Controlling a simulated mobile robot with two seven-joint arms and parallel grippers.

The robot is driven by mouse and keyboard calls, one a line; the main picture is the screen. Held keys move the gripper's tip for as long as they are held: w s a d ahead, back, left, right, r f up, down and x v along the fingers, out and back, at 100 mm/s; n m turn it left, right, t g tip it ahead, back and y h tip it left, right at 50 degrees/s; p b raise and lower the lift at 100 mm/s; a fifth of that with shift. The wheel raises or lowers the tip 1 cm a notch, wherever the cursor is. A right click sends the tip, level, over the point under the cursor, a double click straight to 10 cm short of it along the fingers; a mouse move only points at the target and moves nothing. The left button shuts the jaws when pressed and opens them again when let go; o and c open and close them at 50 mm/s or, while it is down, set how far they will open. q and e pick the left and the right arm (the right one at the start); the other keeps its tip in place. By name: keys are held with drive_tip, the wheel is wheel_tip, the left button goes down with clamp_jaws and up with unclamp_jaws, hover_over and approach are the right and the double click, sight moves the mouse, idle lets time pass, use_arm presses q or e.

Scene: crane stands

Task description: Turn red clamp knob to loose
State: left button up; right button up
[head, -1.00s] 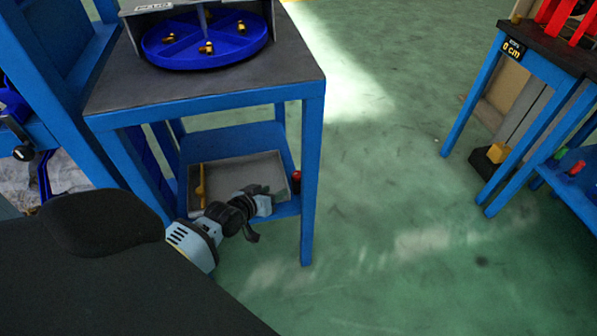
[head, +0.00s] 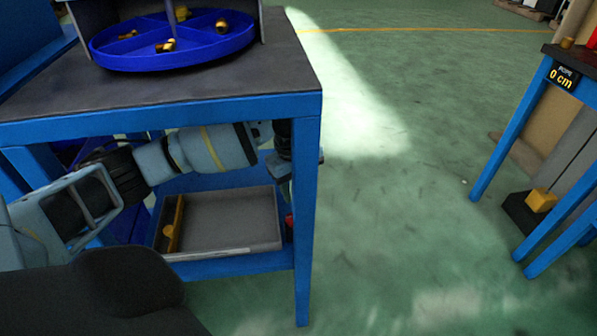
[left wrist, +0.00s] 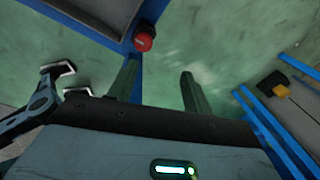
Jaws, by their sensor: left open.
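The red clamp knob (left wrist: 143,41) shows in the left wrist view as a round red cap at the edge of the blue frame. In the head view only a sliver of it (head: 289,222) shows, beside the tray at the stand's front right leg. My left gripper (left wrist: 157,84) is open and empty in the wrist view. Its two dark fingers are spread below the knob in the picture, apart from it. In the head view this gripper (head: 286,172) is under the tabletop near that leg, partly hidden by it.
The blue stand (head: 306,220) carries a blue divided dish (head: 205,46) on top and a grey tray (head: 235,249) on its lower shelf. Another blue table (head: 486,160) with a "0 cm" sign (head: 562,76) stands right. Green floor between them is clear.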

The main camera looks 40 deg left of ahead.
sight(291, 217)
use_arm(q)
drive_tip(key=shift+s+a+f+m+g+y, duration=0.15)
drive_tip(key=shift+s+a+m+g, duration=0.1)
drive_tip(key=shift+s+m, duration=0.15)
drive_tip(key=shift+s+a+f+m+g+y, duration=0.1)
drive_tip(key=shift+s+a+m+g+y, duration=0.05)
drive_tip(key=shift+s+m+g, duration=0.2)
drive_tip(key=shift+s, duration=0.15)
drive_tip(key=shift+f+b, duration=0.45)
drive_tip(key=shift+f, duration=0.25)
wheel_tip(291, 217, down, 6)
drive_tip(key=b, duration=0.2)
drive_tip(key=shift+f+b, duration=0.25)
drive_tip(key=shift+b, duration=0.15)
drive_tip(key=shift+r, duration=0.1)
